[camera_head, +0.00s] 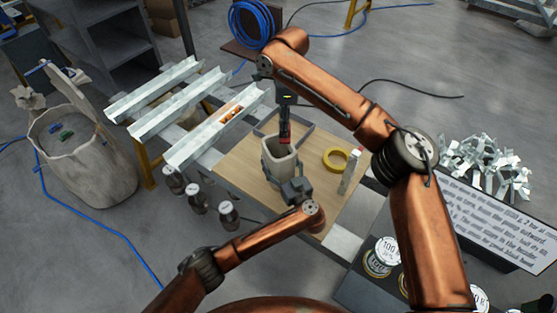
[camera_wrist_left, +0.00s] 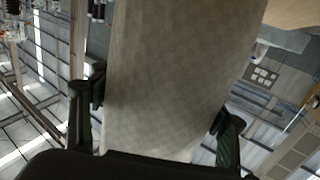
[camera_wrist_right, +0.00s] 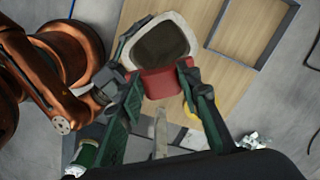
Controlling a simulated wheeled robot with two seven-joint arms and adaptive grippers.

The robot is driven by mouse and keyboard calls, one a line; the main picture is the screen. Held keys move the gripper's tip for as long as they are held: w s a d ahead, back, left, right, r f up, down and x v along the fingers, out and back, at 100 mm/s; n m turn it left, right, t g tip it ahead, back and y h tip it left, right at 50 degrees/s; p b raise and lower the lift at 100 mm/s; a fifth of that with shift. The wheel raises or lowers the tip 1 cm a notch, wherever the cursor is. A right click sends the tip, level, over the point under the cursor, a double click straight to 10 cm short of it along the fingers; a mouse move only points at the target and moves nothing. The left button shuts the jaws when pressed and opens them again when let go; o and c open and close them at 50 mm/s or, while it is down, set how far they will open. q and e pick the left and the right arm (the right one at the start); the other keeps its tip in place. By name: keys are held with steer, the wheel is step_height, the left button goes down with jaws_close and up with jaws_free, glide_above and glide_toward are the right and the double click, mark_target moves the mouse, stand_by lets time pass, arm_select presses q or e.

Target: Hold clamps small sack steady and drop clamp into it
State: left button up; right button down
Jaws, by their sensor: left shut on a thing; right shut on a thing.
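The small sack (camera_head: 277,166) is pale and stands upright and open on a wooden board. My left gripper (camera_head: 292,188) is shut on its near side; in the left wrist view the sack's pale cloth (camera_wrist_left: 175,80) fills the space between the fingers. My right gripper (camera_head: 285,132) points down over the sack's mouth, shut on a red clamp (camera_wrist_right: 162,82). In the right wrist view the clamp is by the rim of the sack (camera_wrist_right: 186,32), whose inside is dark. I cannot tell whether the clamp is below the rim. The sack's contents cannot be made out.
A yellow tape roll (camera_head: 335,160) and a pale bottle (camera_head: 351,172) stand right of the sack. A shallow frame tray (camera_head: 306,128) lies behind it. Metal channels (camera_head: 215,130) and several dark bottles (camera_head: 198,200) are to the left. A large sack (camera_head: 95,165) stands on the floor.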

steer(key=shift+f, duration=0.75)
steer(key=c, duration=1.3)
jaws_free()
steer(key=r, duration=1.2)
steer(key=shift+d, duration=0.25)
